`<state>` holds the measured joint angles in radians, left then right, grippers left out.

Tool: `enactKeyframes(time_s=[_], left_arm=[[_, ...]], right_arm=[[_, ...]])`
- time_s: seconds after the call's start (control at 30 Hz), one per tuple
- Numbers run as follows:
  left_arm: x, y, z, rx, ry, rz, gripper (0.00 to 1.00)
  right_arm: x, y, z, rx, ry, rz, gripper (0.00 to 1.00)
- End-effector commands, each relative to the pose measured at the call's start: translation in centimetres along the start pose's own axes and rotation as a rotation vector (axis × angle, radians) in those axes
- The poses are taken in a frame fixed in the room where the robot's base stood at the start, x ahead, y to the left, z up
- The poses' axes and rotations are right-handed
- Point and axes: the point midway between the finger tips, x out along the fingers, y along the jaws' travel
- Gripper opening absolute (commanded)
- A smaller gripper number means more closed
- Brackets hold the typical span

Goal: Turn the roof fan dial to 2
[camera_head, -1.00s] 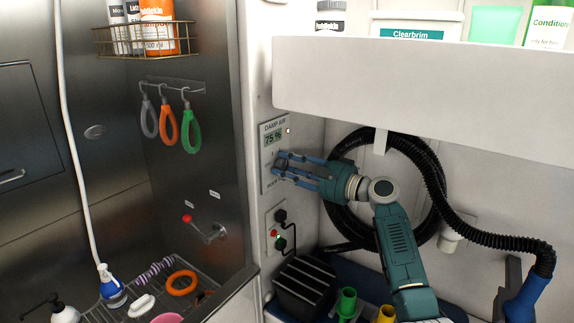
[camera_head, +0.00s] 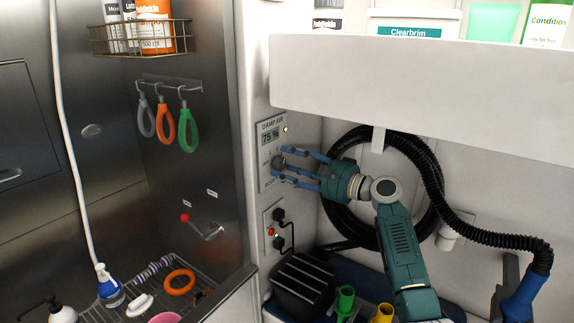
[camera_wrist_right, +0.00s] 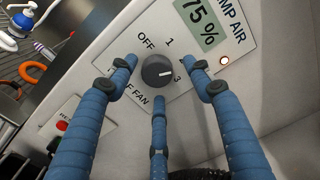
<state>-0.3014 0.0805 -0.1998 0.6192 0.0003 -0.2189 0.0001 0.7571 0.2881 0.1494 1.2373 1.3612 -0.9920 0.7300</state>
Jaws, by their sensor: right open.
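The roof fan dial (camera_head: 278,163) is a dark round knob on the pale DAMP AIR panel (camera_head: 266,183). In the right wrist view the dial (camera_wrist_right: 156,71) has a white mark pointing right, near the 3. OFF and 1 show above it; the 2 is not readable, apparently behind a finger. My right gripper (camera_head: 283,166) is open in front of the panel, its blue fingers spread around the dial. In the wrist view the fingertips stand around the knob with visible gaps and hold nothing. My left gripper is not in view.
A socket plate (camera_head: 273,226) with black plugs and a red button sits below the panel. A white shelf (camera_head: 420,80) overhangs my right arm. A coiled black hose (camera_head: 432,195) hangs behind it. A black box (camera_head: 302,284) stands below.

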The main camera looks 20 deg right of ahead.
Motion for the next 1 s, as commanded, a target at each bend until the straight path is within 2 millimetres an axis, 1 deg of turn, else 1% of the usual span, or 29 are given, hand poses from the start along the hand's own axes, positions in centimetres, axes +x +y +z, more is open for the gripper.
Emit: enactKeyframes(time_s=[0.3,0.4,0.5,0.6,0.7,1.0], left_arm=[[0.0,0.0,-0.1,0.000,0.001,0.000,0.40],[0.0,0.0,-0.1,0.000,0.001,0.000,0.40],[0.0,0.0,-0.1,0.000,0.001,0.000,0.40],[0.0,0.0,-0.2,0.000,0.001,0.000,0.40],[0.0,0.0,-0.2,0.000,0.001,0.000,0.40],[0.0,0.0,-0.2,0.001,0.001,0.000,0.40]], right_arm=[[-6.6,0.1,-0.2,-0.003,0.005,0.002,0.51],[-8.5,0.1,-0.3,-0.002,0.004,0.001,0.51],[-9.9,0.0,-0.3,-0.002,0.005,0.000,0.51],[-10.8,0.0,-0.3,-0.001,0.003,0.000,0.51],[-11.2,0.0,-0.3,-0.001,0.003,-0.001,0.51],[-11.2,0.0,-0.3,-0.001,0.003,-0.001,0.51]])
